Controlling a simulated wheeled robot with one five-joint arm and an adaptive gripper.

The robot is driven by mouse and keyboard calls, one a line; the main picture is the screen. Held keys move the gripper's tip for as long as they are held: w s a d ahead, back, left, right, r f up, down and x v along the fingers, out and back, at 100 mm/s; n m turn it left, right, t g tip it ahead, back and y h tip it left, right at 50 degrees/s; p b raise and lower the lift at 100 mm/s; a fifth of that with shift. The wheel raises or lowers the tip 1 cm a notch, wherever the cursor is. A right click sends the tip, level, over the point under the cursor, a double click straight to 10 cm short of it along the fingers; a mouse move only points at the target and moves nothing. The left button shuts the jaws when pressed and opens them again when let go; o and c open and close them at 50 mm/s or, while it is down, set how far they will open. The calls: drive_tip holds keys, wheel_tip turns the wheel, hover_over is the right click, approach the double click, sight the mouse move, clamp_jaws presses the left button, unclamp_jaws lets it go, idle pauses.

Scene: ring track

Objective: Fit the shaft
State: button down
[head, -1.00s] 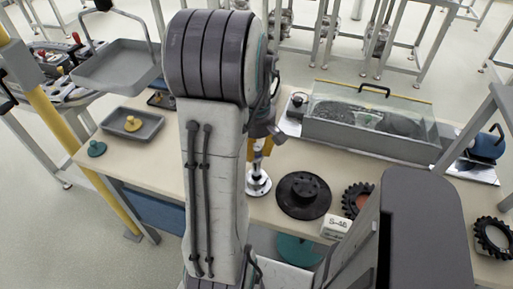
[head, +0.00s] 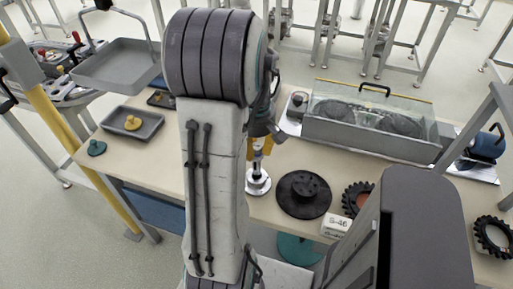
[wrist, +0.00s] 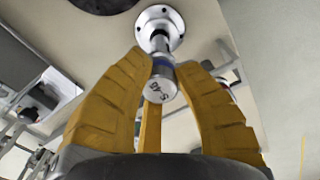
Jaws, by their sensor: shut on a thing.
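My gripper (wrist: 160,85) has yellow fingers and is shut on a metal shaft (wrist: 162,87) with a blue band. Its near end face carries a marking that seems to read S-40 or S-46. The shaft runs away from the fingers to a round silver flange (wrist: 174,23) with bolt holes, which lies on the table and also shows in the head view (head: 258,186). The shaft's far end meets the middle of the flange. I cannot tell whether it is inside the bore or how deep. In the head view my arm partly hides the gripper, whose yellow fingers show above the flange.
A black disc (head: 304,195) lies right of the flange, with a white S-46 label block (head: 338,226) and a toothed black ring (head: 357,198) beyond. A glass-covered case (head: 370,125) stands behind. A grey tray (head: 132,124) with a yellow knob lies left.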

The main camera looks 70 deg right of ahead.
sight(256, 161)
drive_tip(key=shift+f+b, duration=2.15)
drive_tip(key=shift+f, duration=0.4)
idle(0.6)
drive_tip(key=c, duration=1)
unclamp_jaws()
wheel_tip(256, 161, up, 12)
drive_tip(key=shift+r, duration=0.1)
idle(0.7)
